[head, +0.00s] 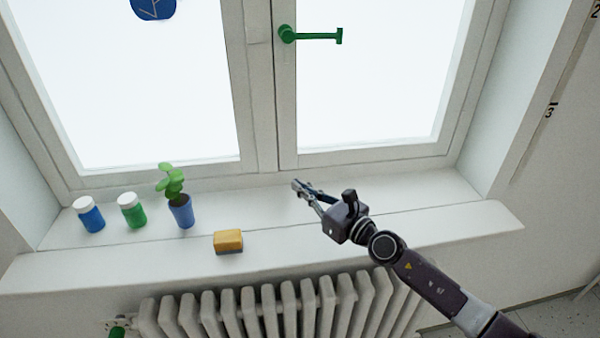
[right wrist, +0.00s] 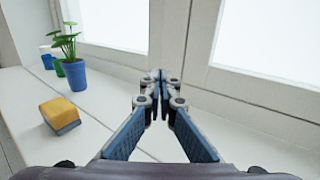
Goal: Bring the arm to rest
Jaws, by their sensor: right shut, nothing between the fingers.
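My right arm (head: 430,283) reaches in from the lower right over the window sill. Its right gripper (head: 297,186) is shut and empty, above the sill and in front of the window frame. In the right wrist view the gripper's fingertips (right wrist: 160,76) meet with nothing between them. A yellow sponge (head: 228,240) with a dark underside lies near the sill's front edge, left of the gripper and apart from it. It also shows in the right wrist view (right wrist: 58,112). My left gripper is in neither view.
On the window sill (head: 400,222) stand a blue pot with a plant (head: 181,212), a green jar (head: 132,212) and a blue jar (head: 90,216), both white-lidded. The closed window has a green handle (head: 315,36). A radiator (head: 270,308) is below. The sill's right end is clear.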

